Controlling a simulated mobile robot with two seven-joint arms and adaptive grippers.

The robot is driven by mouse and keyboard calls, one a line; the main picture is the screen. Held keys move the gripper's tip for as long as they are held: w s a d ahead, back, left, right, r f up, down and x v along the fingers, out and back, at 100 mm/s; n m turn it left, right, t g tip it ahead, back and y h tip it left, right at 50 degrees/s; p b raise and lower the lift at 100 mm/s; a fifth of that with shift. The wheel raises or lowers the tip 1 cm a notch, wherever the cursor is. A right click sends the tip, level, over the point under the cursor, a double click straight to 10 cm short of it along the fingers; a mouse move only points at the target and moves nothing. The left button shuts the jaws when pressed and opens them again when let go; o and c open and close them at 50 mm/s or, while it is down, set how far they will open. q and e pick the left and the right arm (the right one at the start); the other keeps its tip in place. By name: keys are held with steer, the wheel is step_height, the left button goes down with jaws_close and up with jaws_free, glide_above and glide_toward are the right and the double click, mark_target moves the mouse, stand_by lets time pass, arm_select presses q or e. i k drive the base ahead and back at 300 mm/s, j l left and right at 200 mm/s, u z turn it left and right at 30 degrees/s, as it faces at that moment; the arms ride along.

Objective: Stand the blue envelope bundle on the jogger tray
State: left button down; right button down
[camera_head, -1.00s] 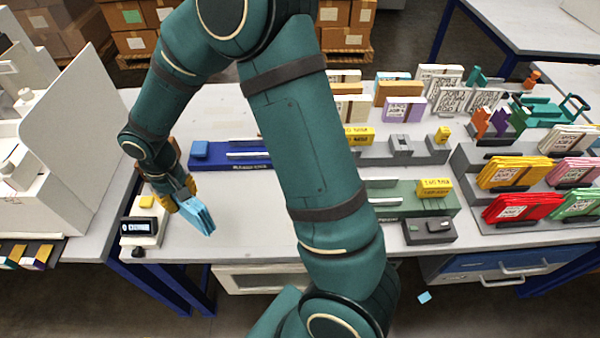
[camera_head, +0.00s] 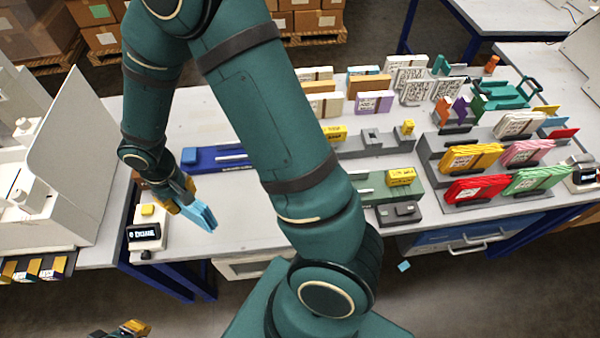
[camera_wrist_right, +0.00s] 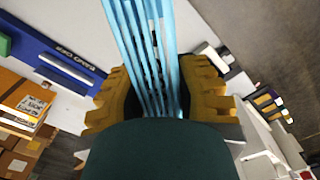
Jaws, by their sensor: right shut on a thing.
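The light-blue envelope bundle (camera_head: 200,214) is held tilted above the near left part of the table by my right gripper (camera_head: 183,200). The right wrist view shows the bundle (camera_wrist_right: 150,45) as several upright layers between the yellow fingers of my right gripper (camera_wrist_right: 158,100). A long dark-blue base (camera_head: 238,166) with a metal rail and a lighter blue block lies beyond the gripper. I cannot tell for sure which fixture is the jogger tray. Part of my left gripper (camera_head: 122,329) shows at the bottom left edge, its opening unclear.
A small white unit (camera_head: 147,235) with a display and yellow button stands left of the bundle. A large white machine (camera_head: 75,150) is farther left. A green base (camera_head: 372,191), a grey base (camera_head: 365,146) and racks of colored envelopes (camera_head: 475,188) fill the right.

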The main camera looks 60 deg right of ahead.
mark_target(358, 186)
steer(key=z, duration=0.45)
steer(key=j+z, duration=0.1)
steer(key=z, duration=1.25)
steer(key=k+z, duration=0.1)
steer(key=z, duration=0.35)
steer(key=j+z, duration=0.1)
steer(key=z, duration=0.35)
steer(key=k+l, duration=0.05)
